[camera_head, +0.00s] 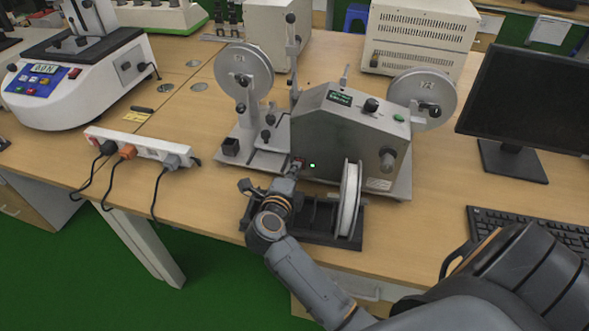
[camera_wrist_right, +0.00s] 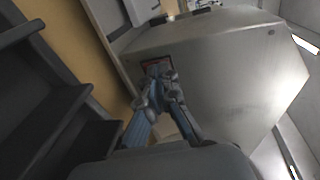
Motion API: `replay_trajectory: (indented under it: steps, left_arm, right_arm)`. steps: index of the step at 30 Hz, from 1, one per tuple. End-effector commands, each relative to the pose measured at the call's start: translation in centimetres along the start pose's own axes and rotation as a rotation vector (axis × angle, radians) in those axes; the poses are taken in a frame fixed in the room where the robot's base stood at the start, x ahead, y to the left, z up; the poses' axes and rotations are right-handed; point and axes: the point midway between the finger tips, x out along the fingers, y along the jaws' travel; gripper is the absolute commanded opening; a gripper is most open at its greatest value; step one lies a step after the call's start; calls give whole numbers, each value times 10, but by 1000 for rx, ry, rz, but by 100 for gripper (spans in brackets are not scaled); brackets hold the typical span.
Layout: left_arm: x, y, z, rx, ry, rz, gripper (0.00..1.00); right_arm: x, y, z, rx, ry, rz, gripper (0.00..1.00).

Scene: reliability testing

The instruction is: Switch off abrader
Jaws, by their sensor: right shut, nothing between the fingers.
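The abrader, a grey metal machine (camera_head: 345,135) with a reel on each side, stands in the middle of the table. My right gripper (camera_head: 296,168) touches or nearly touches the lower left of that front. In the right wrist view, the shut, empty fingertips (camera_wrist_right: 158,72) are at a dark recessed switch with a reddish edge (camera_wrist_right: 153,63) on the metal housing (camera_wrist_right: 225,80). The fingers partly hide the switch, so its position cannot be told. My left gripper is not in view.
A black rack (camera_head: 318,222) holding a white disc (camera_head: 348,200) stands close beside my right gripper. A power strip (camera_head: 138,146) with several plugs lies to the left. A monitor (camera_head: 525,105) and keyboard (camera_head: 525,228) are at right. A white tester (camera_head: 80,85) stands far left.

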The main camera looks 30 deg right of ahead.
Motion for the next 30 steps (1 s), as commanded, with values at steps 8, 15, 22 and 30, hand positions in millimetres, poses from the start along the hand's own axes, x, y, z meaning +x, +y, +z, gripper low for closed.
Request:
replay_trajectory:
  steps: [8,15,22,30]
  left_arm:
    - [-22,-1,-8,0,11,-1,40]
    - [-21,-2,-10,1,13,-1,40]
    - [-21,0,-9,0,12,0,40]
    - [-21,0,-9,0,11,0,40]
  right_arm:
    - [4,-4,0,-1,0,46,0]
    - [-6,-3,1,0,-2,47,0]
    - [-44,-5,0,1,-2,49,0]
    - [-71,-8,0,0,0,47,0]
